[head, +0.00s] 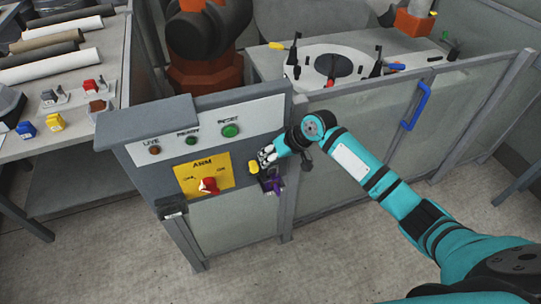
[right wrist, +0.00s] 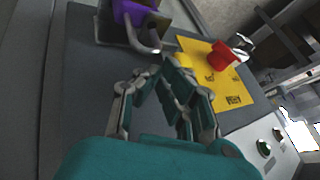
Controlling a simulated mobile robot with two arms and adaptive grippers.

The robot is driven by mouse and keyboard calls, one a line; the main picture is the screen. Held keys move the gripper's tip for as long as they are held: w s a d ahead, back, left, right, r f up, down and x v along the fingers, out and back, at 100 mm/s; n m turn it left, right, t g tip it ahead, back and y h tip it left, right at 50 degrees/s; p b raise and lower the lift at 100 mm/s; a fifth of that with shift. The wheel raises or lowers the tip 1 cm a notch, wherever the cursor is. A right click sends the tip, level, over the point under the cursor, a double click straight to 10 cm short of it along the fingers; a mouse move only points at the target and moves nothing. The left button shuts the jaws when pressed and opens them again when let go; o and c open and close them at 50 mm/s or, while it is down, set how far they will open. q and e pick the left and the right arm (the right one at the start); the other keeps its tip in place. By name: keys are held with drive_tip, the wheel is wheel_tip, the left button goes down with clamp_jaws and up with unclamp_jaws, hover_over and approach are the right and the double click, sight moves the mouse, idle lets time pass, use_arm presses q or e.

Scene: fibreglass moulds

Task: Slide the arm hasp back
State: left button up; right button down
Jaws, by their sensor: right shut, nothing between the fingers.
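The grey control cabinet carries a yellow ARM plate (head: 190,180) with a red switch knob (head: 209,185); the plate (right wrist: 215,75) and knob (right wrist: 222,56) also show in the right wrist view. Right of the plate is a small yellow piece (head: 253,167), perhaps the hasp's grip; I cannot make out the hasp's full shape. A purple padlock (head: 273,186) hangs beside it and shows at the top of the right wrist view (right wrist: 131,12). My right gripper (head: 266,157) is shut and empty, close to the yellow piece; contact is unclear. My left gripper is not in view.
Above the plate are a green reset button (head: 230,131) and indicator lights. A fence gate with a blue handle (head: 416,106) stands to the right. A bench (head: 90,100) with rolls and coloured locks is at the left. The floor in front is clear.

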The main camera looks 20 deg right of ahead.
sight(252, 167)
drive_tip(key=shift+a+r, duration=0.15)
drive_tip(key=shift+a, duration=0.1)
drive_tip(key=a+p, duration=0.3)
drive_tip(key=a, duration=0.1)
drive_tip(key=shift+s+a, duration=0.1)
drive_tip(key=shift+a, duration=0.5)
drive_tip(key=shift+d, duration=0.1)
